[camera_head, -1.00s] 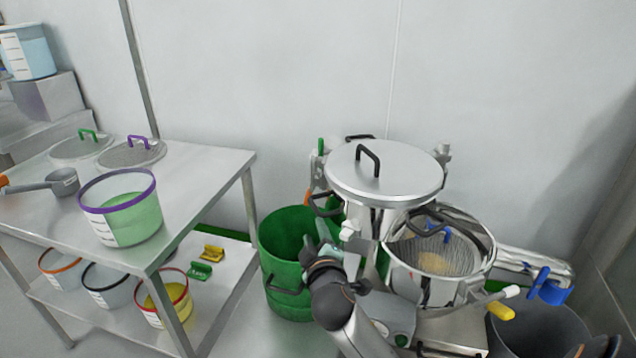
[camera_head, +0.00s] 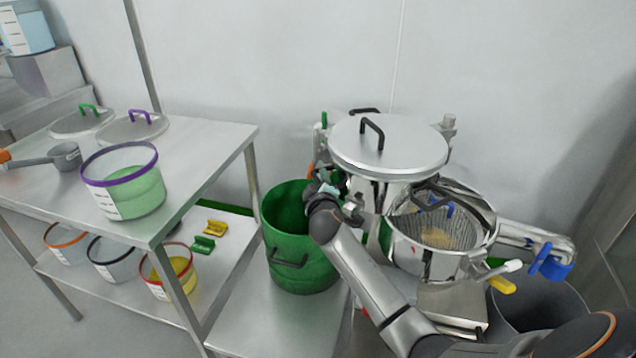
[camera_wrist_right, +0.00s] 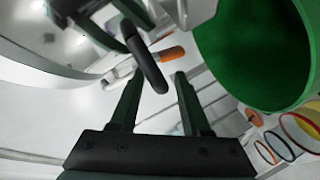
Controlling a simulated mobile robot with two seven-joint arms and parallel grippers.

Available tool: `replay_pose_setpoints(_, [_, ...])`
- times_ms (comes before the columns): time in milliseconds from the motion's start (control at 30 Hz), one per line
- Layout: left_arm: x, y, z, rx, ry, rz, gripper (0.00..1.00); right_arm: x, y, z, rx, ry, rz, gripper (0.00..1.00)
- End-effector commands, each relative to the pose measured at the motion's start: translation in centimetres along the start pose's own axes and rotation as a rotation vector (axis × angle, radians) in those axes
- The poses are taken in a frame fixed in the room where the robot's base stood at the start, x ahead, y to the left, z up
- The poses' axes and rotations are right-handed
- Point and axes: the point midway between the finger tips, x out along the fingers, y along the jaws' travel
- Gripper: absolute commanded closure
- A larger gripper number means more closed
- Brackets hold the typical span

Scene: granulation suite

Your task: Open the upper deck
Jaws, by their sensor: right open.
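The upper deck (camera_head: 368,190) is a steel drum under a round flat lid (camera_head: 415,152) with a black handle on top. It stands over and left of a lower steel deck (camera_head: 462,258) that lies open with its mesh showing. My right gripper (camera_head: 334,189) is at the left side of the upper deck, its jaws partly hidden in the head view. In the right wrist view its two fingers (camera_wrist_right: 158,82) are apart and empty. A black bar handle (camera_wrist_right: 146,60) lies just ahead of the fingertips; I cannot tell whether they touch. My left gripper is out of view.
A green bin (camera_head: 300,262) stands close left of my right gripper. A grey bin (camera_head: 540,310) is at lower right. A blue-handled clamp or valve (camera_head: 552,265) sticks out right of the lower deck. A steel table (camera_head: 190,150) with buckets is at left.

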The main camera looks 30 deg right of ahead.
Motion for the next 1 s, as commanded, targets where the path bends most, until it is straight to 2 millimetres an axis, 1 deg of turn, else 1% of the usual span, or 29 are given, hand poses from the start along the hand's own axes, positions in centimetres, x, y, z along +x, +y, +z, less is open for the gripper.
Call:
replay_pose_setpoints(133, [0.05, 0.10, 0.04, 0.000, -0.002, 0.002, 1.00, 0.49, 0.03, -0.03, 0.001, 0.001, 0.000, 0.53])
replay_pose_setpoints(367, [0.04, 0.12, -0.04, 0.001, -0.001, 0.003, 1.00, 0.50, 0.02, -0.03, 0.000, 0.001, 0.000, 0.53])
replay_pose_setpoints(800, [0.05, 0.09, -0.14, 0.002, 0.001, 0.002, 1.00, 0.47, 0.00, -0.02, 0.000, 0.001, 0.000, 1.00])
replay_pose_setpoints(1000, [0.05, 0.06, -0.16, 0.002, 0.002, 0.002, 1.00, 0.47, 0.00, -0.02, 0.000, 0.000, 0.000, 1.00])
